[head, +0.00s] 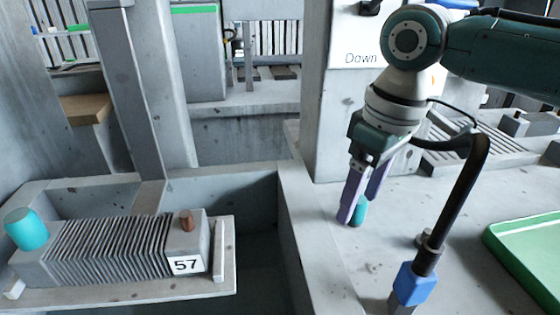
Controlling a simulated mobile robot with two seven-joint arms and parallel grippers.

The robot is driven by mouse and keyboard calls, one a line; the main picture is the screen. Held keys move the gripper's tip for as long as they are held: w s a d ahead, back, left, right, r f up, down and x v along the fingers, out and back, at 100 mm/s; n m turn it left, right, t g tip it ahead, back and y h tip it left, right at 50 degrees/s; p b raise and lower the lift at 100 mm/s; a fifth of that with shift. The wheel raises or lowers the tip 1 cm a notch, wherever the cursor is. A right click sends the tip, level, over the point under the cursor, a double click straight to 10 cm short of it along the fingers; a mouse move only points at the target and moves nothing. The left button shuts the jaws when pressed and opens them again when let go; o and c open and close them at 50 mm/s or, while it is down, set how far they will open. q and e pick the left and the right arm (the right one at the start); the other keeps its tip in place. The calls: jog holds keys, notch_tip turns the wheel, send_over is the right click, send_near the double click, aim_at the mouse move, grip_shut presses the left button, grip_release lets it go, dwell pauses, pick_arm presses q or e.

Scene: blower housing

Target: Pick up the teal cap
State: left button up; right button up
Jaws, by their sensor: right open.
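A small teal cap (360,212) stands on the grey ledge at the right. My right gripper (358,206) reaches down over it from above, with its two purple fingers apart. The near finger hides part of the cap, and I cannot tell whether either finger touches it. A second teal cylinder (27,229) sits on the left end of a grey finned block (110,248) marked 57, far from the gripper. My left gripper is not in view.
A black bent rod (462,195) with a blue block (409,284) stands right of the gripper. A green tray (530,250) lies at the right edge. A brown peg (187,221) stands on the finned block. A concrete pillar (335,120) rises behind the cap.

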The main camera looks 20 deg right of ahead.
jog(key=shift+f, duration=0.4)
jog(key=shift+c, duration=0.4)
grip_shut()
